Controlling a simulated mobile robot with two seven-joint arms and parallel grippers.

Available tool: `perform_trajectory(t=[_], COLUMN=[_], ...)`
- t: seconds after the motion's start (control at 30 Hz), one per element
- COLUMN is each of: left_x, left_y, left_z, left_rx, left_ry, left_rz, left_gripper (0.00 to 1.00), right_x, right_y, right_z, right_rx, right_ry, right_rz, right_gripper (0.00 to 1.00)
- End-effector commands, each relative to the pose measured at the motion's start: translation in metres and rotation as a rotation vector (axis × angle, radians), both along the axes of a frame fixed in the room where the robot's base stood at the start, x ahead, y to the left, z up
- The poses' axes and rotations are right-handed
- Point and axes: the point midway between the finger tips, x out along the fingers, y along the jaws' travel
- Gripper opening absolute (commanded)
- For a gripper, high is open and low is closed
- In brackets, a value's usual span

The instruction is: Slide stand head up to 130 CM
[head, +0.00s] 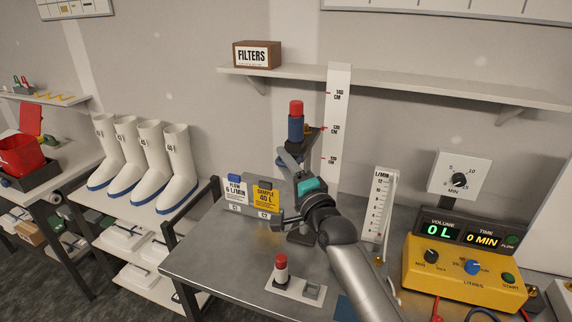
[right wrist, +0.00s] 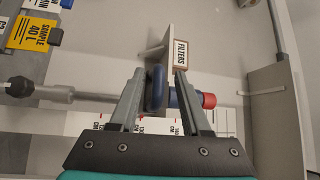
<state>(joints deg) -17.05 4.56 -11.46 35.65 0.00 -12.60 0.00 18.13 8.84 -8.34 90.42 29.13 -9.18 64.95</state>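The stand head (head: 296,128) is a blue cylinder with a red top on an upright post, in front of the white height scale (head: 341,78). The scale has 140 CM and lower marks. In the head view the cylinder appears about level with the middle mark, but the exact height cannot be told from this angle. My right gripper (head: 292,160) is just below the cylinder, its fingers partly hidden. In the right wrist view my fingers (right wrist: 161,78) stand apart on either side of a blue ring (right wrist: 156,88) on the stand; a firm grip does not show. My left gripper is not in view.
A shelf (head: 420,82) with a FILTERS box (head: 257,55) is behind the stand. A yellow control box (head: 464,275) and a flow tube (head: 379,205) are at the right.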

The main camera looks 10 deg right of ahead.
Motion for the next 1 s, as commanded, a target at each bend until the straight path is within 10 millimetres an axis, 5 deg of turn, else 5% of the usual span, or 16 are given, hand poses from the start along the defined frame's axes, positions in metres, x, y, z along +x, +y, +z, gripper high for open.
perform_trajectory(t=[0.27, 1.0], left_x=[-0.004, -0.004], left_y=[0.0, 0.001], left_z=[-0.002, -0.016], left_rx=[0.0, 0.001], left_ry=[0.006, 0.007], left_rz=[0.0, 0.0], left_gripper=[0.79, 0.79], right_x=[-0.014, -0.128], right_y=[-0.003, -0.026], right_z=[-0.005, -0.021], right_rx=[-0.001, -0.001], right_ry=[0.004, 0.002], right_rz=[-0.001, 0.001], right_gripper=[0.47, 0.47])
